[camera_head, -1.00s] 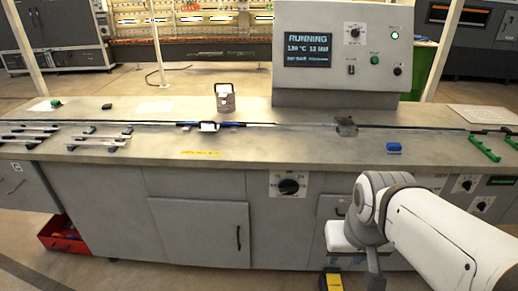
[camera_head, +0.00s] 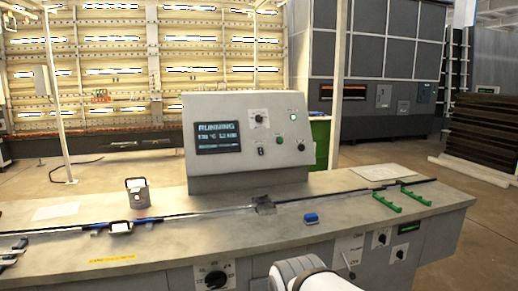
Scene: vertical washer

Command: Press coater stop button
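The coater control panel (camera_head: 245,172) is a grey box on the bench, right of the picture's middle left. Its screen (camera_head: 218,137) reads RUNNING with smaller text below. To the right of the screen are a selector knob (camera_head: 259,118), a small switch (camera_head: 261,152), a green button (camera_head: 279,141), a dark round control (camera_head: 301,146) and a small pale indicator light (camera_head: 293,117). The labels are too small to read, so I cannot tell which control is the stop button. My gripper is out of view; only a white arm link of mine shows at the bottom edge.
The bench top (camera_head: 335,200) holds a metal canister (camera_head: 138,193), a blue block (camera_head: 311,219), green holders (camera_head: 387,203) and a dark rail. More knobs (camera_head: 216,279) sit on the bench front. Tall grey cabinets (camera_head: 385,60) stand behind. The space before the panel face looks clear.

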